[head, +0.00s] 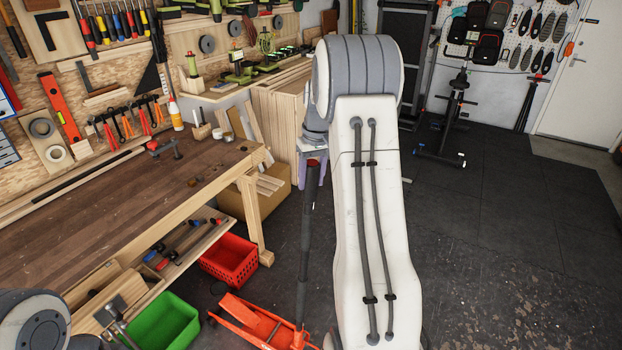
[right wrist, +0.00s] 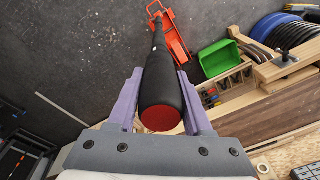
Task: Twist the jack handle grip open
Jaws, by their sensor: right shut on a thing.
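The orange floor jack (head: 252,322) stands on the dark floor at the bottom of the head view, partly hidden by my right arm. Its long black handle rises toward my right gripper (head: 314,168). In the right wrist view, the black jack handle grip (right wrist: 163,85) with a red end cap (right wrist: 161,118) lies between the two purple fingers of my right gripper (right wrist: 160,95), which are shut on it. The jack body (right wrist: 170,38) shows beyond it at the top. My left gripper is out of view; only a piece of my left arm shows at the lower left.
A wooden workbench (head: 120,195) fills the left, with a small clamp-like tool on it. A red crate (head: 230,262) and a green bin (head: 168,325) stand on the floor beside it. Open dark floor (head: 480,230) lies to the right, with an exercise bike (head: 450,125) farther back.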

